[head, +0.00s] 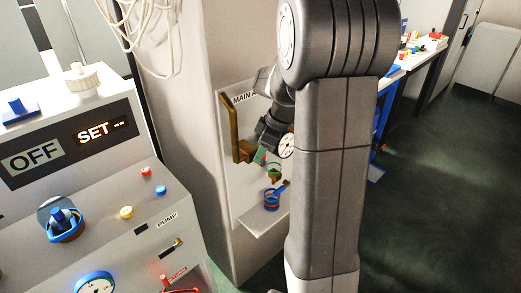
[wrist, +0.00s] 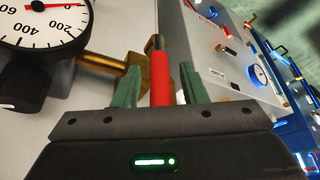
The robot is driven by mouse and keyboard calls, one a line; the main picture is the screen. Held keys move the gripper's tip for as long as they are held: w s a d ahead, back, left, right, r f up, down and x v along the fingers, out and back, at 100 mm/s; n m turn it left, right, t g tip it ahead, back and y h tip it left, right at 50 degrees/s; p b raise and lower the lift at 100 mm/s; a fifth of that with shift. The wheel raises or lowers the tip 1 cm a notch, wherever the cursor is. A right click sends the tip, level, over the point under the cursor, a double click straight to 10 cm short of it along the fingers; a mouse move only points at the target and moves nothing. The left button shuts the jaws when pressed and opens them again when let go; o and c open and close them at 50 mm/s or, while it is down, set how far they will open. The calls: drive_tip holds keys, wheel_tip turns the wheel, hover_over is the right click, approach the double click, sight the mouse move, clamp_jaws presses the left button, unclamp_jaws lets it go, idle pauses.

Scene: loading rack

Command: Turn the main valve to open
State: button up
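The main valve shows in the wrist view as a red lever (wrist: 161,78) with a dark tip, in front of a brass pipe (wrist: 100,65). My gripper (wrist: 163,85) has its two green fingers on either side of the red lever, with a visible gap on each side. It is open. In the head view, my gripper (head: 262,156) is at the white wall panel labelled "MAIN A…" (head: 226,170), beside the brass pipe (head: 236,130).
A round gauge (wrist: 40,22) is close to my gripper on the left in the wrist view. Below my gripper, a blue-ringed item (head: 271,203) is on the panel's small shelf (head: 262,222). A control console (head: 110,190) stands at the left. Dark floor is open at the right.

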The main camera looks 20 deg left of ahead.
drive_tip(key=shift+a+f, duration=0.2)
drive_tip(key=shift+f, duration=0.2)
drive_tip(key=shift+c, duration=0.2)
clamp_jaws()
